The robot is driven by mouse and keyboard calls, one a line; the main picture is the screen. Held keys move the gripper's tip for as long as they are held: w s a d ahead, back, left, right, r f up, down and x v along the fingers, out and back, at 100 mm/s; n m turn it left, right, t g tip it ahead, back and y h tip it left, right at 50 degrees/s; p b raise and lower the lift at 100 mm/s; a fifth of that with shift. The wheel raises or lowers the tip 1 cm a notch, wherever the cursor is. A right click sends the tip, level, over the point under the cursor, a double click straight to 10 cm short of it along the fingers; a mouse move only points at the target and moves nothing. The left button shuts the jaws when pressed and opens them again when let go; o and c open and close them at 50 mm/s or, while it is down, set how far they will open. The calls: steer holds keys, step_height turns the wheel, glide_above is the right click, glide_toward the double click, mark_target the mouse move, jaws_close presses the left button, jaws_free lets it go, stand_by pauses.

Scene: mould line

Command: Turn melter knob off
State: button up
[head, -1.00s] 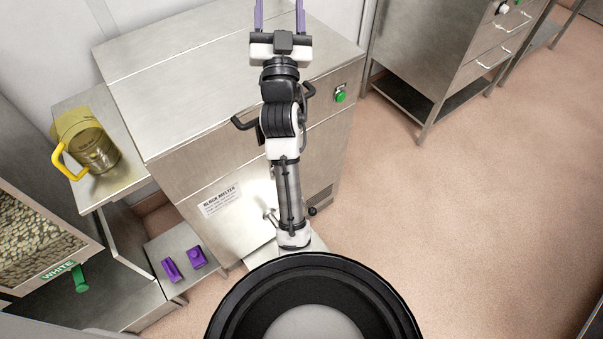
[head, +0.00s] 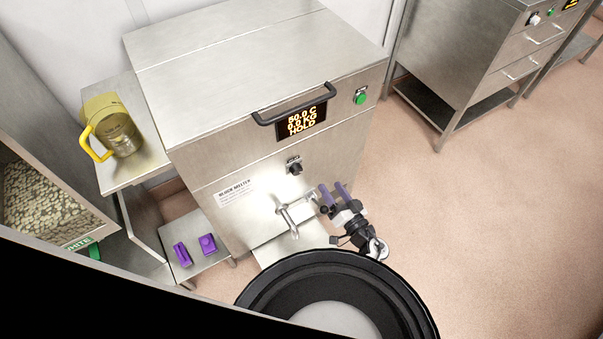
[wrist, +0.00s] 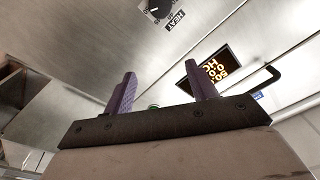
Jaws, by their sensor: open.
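The block melter (head: 240,175) is a steel cabinet with a label on its front. Its black knob (head: 295,168) sits on the front, below the display (head: 301,121), which reads 50.0 C, 0.0 KG, HOLD. In the wrist view the knob (wrist: 155,7) is at the top edge, beside a HEAT label. My gripper (head: 332,188) is low in front of the melter, right of and below the knob, clear of it. Its purple fingers are apart and empty, and also show in the wrist view (wrist: 160,82).
A metal spout with a lever (head: 287,213) stands out from the melter front, close left of my gripper. A handle bar (head: 293,105) crosses the lid's front edge. A green button (head: 361,98) is at upper right. A yellow-handled jug (head: 118,135) stands left. The floor right is clear.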

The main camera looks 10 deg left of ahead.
steer(key=s+f+g, duration=0.2)
steer(key=s+f, duration=0.1)
steer(key=s+a+b+x, duration=0.1)
steer(key=b+x, duration=0.6)
steer(key=x, duration=0.7)
steer(key=shift+r+y, duration=0.2)
steer(key=shift+y, duration=0.2)
steer(key=c, duration=1)
